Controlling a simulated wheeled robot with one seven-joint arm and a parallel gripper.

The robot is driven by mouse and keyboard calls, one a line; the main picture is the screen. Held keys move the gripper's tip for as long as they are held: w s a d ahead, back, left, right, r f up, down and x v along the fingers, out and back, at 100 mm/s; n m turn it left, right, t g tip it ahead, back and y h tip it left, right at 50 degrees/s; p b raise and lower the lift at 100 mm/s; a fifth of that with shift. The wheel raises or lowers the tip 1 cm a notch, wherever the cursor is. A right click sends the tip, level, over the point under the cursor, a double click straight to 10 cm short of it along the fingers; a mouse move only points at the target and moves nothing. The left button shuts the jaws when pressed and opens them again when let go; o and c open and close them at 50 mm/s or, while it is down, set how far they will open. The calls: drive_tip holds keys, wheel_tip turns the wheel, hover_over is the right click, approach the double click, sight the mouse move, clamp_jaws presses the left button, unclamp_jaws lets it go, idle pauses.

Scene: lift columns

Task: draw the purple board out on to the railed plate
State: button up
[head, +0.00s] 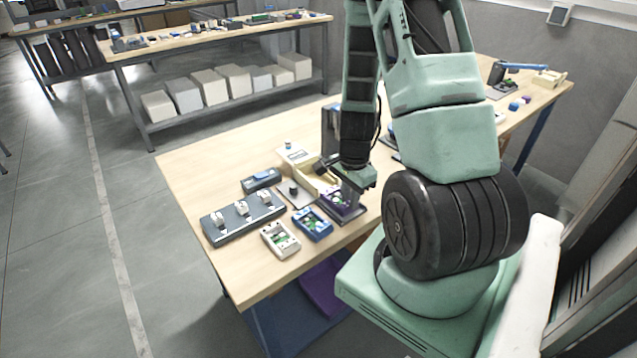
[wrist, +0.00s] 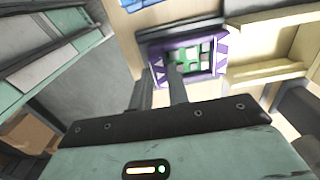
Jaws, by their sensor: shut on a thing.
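The purple board (head: 337,207) has a green and white middle and lies near the table's front edge in the head view. In the wrist view the purple board (wrist: 203,45) shows white triangle marks, beyond my fingers. My gripper (head: 345,191) points down over it in the head view. In the wrist view my gripper (wrist: 160,80) has its fingers at the board's near left edge, shut on the board; the exact contact is hard to see. A grey plate (wrist: 180,30) borders the board; I cannot make out its rails.
Left of the board are a blue-framed unit (head: 312,225), a white-framed unit (head: 281,240) and a grey block with white knobs (head: 243,218). A cream tray (head: 312,178) stands behind. The table's left back part is clear.

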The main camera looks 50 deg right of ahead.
drive_tip(key=o, duration=0.7)
drive_tip(key=shift+o, duration=0.2)
drive_tip(key=shift+r+p, duration=2.65)
drive_tip(key=shift+r, duration=0.45)
drive_tip(key=w+a+r+n+y+b, duration=0.1)
drive_tip(key=w+a+r+n, duration=0.15)
drive_tip(key=a+n, duration=0.4)
drive_tip(key=w+a+r+n, duration=0.1)
drive_tip(key=a+r+n, duration=0.25)
drive_tip(key=a, duration=0.65)
drive_tip(key=w+a+r+n+y+b, duration=0.1)
drive_tip(key=w+a+r+n, duration=0.15)
drive_tip(key=a+n, duration=0.4)
drive_tip(key=s+a+r+n, duration=0.3)
drive_tip(key=s+a+n, duration=0.3)
drive_tip(key=a, duration=0.1)
drive_tip(key=s+a+r+n+h+b, duration=0.1)
drive_tip(key=s+a+r+n, duration=0.3)
drive_tip(key=s+a+n, duration=0.2)
drive_tip(key=shift+s+a, duration=0.8)
drive_tip(key=shift+a, duration=0.4)
